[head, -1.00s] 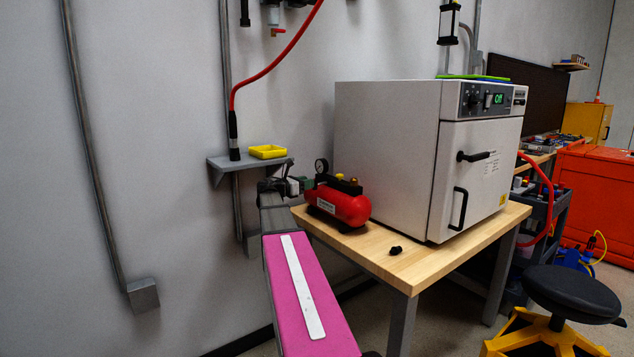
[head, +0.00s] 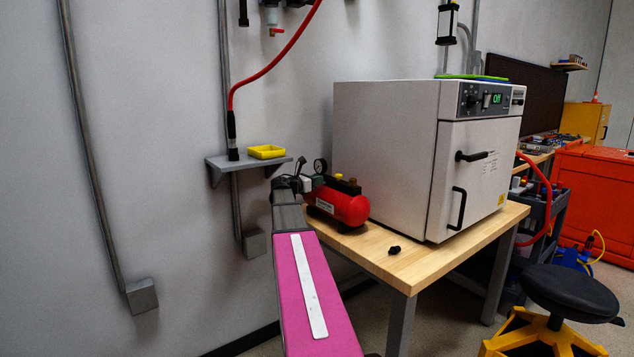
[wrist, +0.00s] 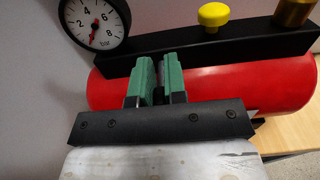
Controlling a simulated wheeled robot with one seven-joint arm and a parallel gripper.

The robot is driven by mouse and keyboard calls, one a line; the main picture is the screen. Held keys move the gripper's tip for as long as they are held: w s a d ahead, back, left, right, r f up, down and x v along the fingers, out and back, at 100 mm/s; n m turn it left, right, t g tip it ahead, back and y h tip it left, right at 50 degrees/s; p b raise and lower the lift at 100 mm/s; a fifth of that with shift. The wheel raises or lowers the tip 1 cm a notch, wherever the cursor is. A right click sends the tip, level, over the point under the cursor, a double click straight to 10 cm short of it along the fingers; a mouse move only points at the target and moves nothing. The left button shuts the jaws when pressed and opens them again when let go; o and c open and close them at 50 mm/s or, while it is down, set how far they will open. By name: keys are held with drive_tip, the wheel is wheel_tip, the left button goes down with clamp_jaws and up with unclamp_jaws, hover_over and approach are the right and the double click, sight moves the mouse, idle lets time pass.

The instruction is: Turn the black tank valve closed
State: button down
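The red air tank (head: 350,207) lies on the wooden bench, left of the white oven. In the wrist view the red tank (wrist: 220,83) fills the middle, with a black bar (wrist: 250,38) along its top. My gripper (head: 306,183) is at the tank's left end in the head view. In the wrist view the green fingers of my gripper (wrist: 160,75) stand close together, with a thin dark piece between them. It looks like the black tank valve (wrist: 160,80), mostly hidden by the fingers. Its angle cannot be seen.
A pressure gauge (wrist: 95,22) with a red needle, a yellow knob (wrist: 214,15) and a brass fitting (wrist: 293,12) rise by the bar. The oven (head: 390,150) stands close right of the tank. A small black piece (head: 394,250) lies on the bench (head: 440,262). A wall shelf (head: 225,163) holds a yellow tray (head: 267,152).

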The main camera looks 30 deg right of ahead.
drive_tip(key=shift+s+m, duration=0.1)
drive_tip(key=shift+m, duration=0.2)
drive_tip(key=m, duration=0.3)
drive_tip(key=shift+s, duration=0.25)
drive_tip(key=shift+s+f+m, duration=0.1)
drive_tip(key=shift+s+m, duration=0.05)
drive_tip(key=shift+m, duration=0.75)
drive_tip(key=shift+s+f+m, duration=0.1)
drive_tip(key=shift+m, duration=0.8)
drive_tip(key=c, duration=1.2)
unclamp_jaws()
drive_tip(key=shift+o, duration=0.2)
